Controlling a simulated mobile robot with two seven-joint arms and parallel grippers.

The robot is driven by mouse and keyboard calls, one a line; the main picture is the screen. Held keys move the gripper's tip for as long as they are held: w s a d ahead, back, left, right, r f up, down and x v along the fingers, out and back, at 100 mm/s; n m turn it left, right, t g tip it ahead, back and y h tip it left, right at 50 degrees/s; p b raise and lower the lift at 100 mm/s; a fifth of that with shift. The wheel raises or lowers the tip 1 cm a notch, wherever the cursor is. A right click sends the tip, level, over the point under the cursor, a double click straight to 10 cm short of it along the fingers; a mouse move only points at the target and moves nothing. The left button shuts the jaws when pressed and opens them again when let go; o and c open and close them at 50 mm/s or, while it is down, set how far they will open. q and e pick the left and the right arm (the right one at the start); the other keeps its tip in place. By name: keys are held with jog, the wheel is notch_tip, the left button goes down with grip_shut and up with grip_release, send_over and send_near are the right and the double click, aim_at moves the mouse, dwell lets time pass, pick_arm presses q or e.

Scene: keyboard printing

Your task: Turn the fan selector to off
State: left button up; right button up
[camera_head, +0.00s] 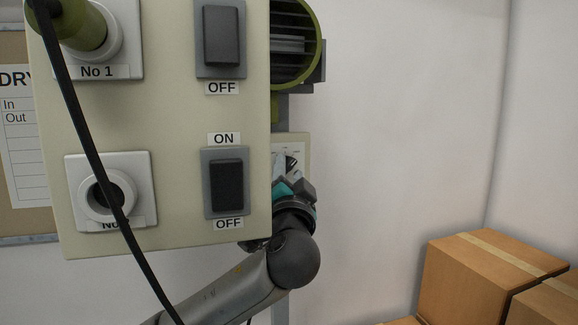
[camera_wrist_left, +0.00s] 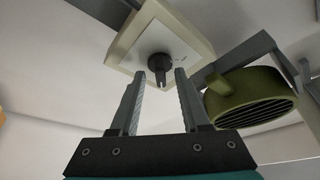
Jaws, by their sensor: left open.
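The fan selector is a black knob (camera_wrist_left: 159,68) on a cream square plate (camera_wrist_left: 190,22). In the left wrist view the knob sits just beyond and between my fingertips. My left gripper (camera_wrist_left: 160,76) is open with nothing between its fingers, and I cannot tell whether a fingertip touches the knob. In the head view the selector plate (camera_head: 301,148) shows partly, behind the right edge of the large switch panel. My left gripper (camera_head: 290,172) is in front of it and hides most of the knob. The knob's setting is too small to read. My right gripper is in neither view.
The large cream panel (camera_head: 180,110) with rocker switches and sockets stands close on the left. A black cable (camera_head: 84,135) hangs across it. A green fan (camera_head: 294,45) is above the selector. Cardboard boxes (camera_head: 480,275) stand at the lower right. The wall area right of the selector is free.

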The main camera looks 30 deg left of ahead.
pick_arm(q)
jog(key=shift+c, duration=0.3)
grip_shut()
dwell(0.4)
